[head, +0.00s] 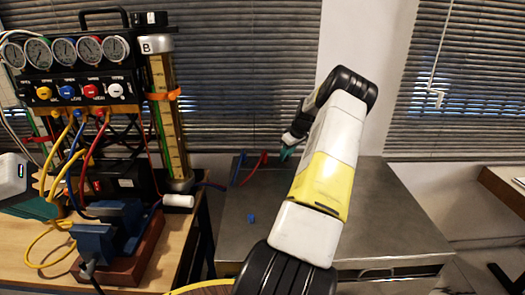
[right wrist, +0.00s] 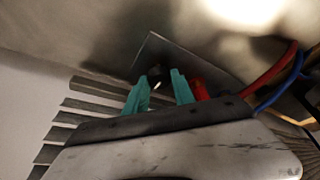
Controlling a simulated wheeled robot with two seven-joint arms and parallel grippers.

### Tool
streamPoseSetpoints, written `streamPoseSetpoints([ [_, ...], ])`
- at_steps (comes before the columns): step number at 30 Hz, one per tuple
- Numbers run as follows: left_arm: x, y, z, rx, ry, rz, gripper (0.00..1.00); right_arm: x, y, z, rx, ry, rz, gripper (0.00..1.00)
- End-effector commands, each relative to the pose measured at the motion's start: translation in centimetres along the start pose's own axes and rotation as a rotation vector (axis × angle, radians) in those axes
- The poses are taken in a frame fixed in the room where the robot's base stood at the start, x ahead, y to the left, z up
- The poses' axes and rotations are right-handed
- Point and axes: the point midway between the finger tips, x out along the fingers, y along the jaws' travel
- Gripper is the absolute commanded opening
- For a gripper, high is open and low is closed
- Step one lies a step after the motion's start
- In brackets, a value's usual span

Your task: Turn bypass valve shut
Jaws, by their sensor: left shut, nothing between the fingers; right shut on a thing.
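The gauge rig has a black manifold (head: 75,90) with a row of coloured knobs at the left of the head view. Their labels are too small to read, and I cannot tell which valve is the bypass. My left gripper (head: 42,208), teal-fingered, is shut and empty at the left edge, in front of the rig's hoses. My right gripper (head: 286,152) is far off over the back of the metal cabinet, partly hidden by my arm. In the right wrist view its teal fingers (right wrist: 161,88) are shut on a small dark thing, mostly hidden.
The metal cabinet (head: 300,235) bears a red hose (head: 252,167), a blue hose (head: 238,168) and a small blue piece (head: 251,218). A blue vise (head: 108,235) stands on the wooden bench (head: 20,255). A tall glass cylinder (head: 168,110) stands beside the rig. The cabinet's left front is mostly clear.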

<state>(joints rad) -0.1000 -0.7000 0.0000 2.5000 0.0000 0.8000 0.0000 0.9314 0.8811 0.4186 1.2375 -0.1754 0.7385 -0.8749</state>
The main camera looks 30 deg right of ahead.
Motion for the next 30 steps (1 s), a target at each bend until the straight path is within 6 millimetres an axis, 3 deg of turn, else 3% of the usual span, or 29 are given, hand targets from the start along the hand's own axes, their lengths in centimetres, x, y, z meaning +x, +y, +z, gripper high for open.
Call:
streamPoseSetpoints([
  [8,0.0,0.0,0.0,0.0,0.0,0.0,0.0,-0.06,-0.2,-0.1,0.148,0.0,0.064,0.0],
  [30,0.0,0.0,0.0,0.0,0.0,0.0,0.0,0.07,-0.63,-0.44,0.788,0.001,0.331,0.0],
])
